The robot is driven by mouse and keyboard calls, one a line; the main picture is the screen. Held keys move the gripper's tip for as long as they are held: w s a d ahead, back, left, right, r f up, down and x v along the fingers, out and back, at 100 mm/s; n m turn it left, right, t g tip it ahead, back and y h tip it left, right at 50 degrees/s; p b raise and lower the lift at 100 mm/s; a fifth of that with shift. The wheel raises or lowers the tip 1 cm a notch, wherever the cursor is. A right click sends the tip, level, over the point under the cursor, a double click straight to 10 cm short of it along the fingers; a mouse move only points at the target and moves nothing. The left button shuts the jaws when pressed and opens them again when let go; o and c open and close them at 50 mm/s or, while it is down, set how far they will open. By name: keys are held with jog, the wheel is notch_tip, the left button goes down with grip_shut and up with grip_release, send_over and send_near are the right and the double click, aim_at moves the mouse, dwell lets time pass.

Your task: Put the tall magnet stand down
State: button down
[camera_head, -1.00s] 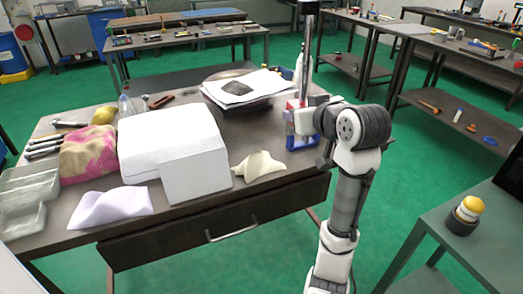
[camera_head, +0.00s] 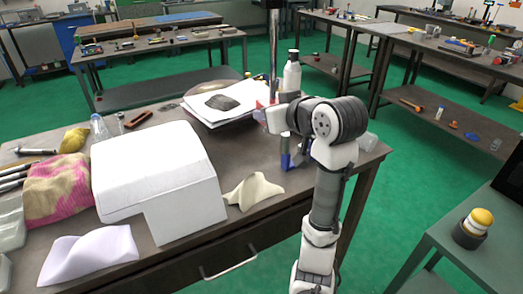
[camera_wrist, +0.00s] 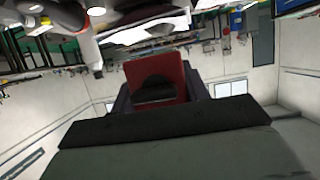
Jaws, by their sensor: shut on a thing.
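The tall magnet stand shows in the head view as an upright shiny post (camera_head: 274,45) above a red part, at the right end of the workbench (camera_head: 150,120). My gripper (camera_head: 268,118) is shut on it near its lower part. My wrist hides most of the base, so I cannot tell whether it touches the bench. A blue piece (camera_head: 286,152) shows just below my wrist; I cannot tell if it belongs to the stand. In the wrist view a red block (camera_wrist: 172,75) with a dark rounded recess sits at the jaws.
A white bottle (camera_head: 292,75) stands close behind my wrist. A cream crumpled piece (camera_head: 254,190) and a large white box-like form (camera_head: 155,175) are nearer.

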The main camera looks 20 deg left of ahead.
aim_at(271, 186)
notch_tip(271, 186, down, 19)
jog(key=shift+f+p, duration=0.1)
jog(key=shift+p, duration=0.55)
jog(key=shift+f, duration=0.15)
jog(key=c, duration=0.7)
grip_release()
